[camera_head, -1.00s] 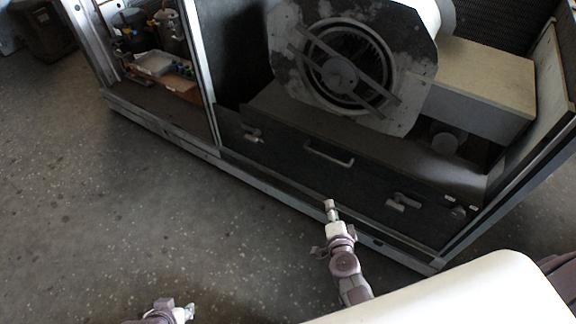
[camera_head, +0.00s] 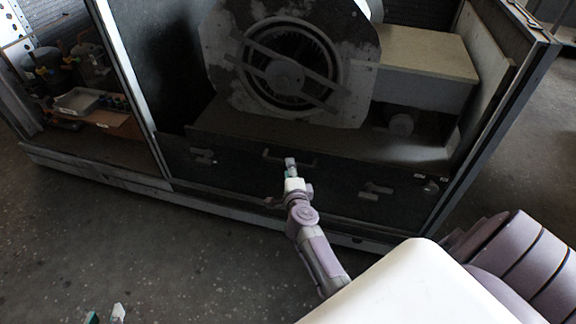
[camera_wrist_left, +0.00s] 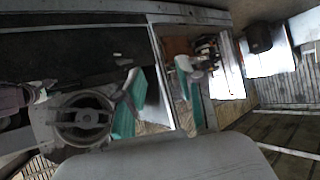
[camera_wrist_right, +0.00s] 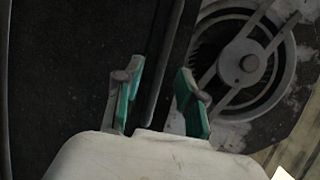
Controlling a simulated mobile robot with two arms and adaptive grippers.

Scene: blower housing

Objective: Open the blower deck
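The blower deck's dark front panel (camera_head: 330,180) spans the lower part of the housing, with a pale bar handle (camera_head: 306,165) near its top middle. A left latch (camera_head: 203,156) and a right latch (camera_head: 375,190) sit on either side of the handle. The round blower (camera_head: 285,68) stands above the deck. My right gripper (camera_head: 291,163) is at the handle in the head view, overlapping it; contact cannot be told. In the right wrist view its fingers (camera_wrist_right: 158,98) are apart. My left gripper (camera_head: 105,316) is low at the bottom edge, away from the deck; its fingers (camera_wrist_left: 160,92) are apart.
A side compartment (camera_head: 85,100) with small parts is at the left, past a metal post (camera_head: 127,75). A beige-topped box (camera_head: 425,55) is right of the blower. The housing's bottom rail (camera_head: 110,180) runs along the floor. The speckled floor (camera_head: 150,250) in front is clear.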

